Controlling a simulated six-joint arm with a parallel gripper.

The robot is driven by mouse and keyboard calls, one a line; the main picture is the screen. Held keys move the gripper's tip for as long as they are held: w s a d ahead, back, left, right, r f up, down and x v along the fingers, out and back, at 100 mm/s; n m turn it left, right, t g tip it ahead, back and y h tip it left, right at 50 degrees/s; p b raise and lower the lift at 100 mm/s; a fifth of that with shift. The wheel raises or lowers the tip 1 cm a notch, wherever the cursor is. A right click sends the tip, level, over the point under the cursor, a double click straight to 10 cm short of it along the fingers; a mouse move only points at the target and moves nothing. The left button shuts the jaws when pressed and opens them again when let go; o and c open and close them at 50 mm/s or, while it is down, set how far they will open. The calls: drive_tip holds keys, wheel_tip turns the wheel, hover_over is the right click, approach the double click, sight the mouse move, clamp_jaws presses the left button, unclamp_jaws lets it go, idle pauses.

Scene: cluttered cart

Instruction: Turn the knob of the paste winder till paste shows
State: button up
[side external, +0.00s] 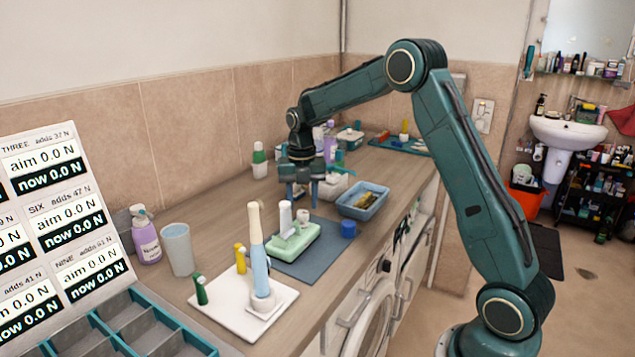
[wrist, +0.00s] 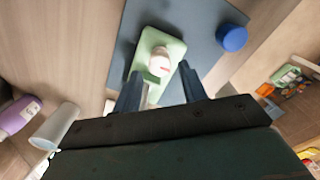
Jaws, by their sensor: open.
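The paste winder appears to be the pale green block (side external: 293,244) with a white upright tube (side external: 285,217) on it, lying on a blue-grey mat (side external: 318,262). A small whitish part (side external: 303,215) beside the tube may be its knob; I cannot tell for sure. In the wrist view the green block (wrist: 146,47) carries a round white and pinkish top (wrist: 160,62). My gripper (side external: 303,200) points down above the far side of the mat, open and empty. In the wrist view its two fingers (wrist: 160,84) stand apart at the block's near end. I cannot make out any paste.
A blue cap (side external: 348,229) sits on the mat's right edge. A blue tray (side external: 363,200) stands behind it. An electric toothbrush (side external: 259,250) stands tall on a white plate (side external: 228,312) in front. A purple bottle (side external: 147,240) and a translucent cup (side external: 178,250) stand left.

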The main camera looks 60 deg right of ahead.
drive_tip(key=shift+n, duration=0.3)
drive_tip(key=shift+f, duration=0.1)
drive_tip(key=shift+f, duration=1.15)
drive_tip(key=c, duration=0.7)
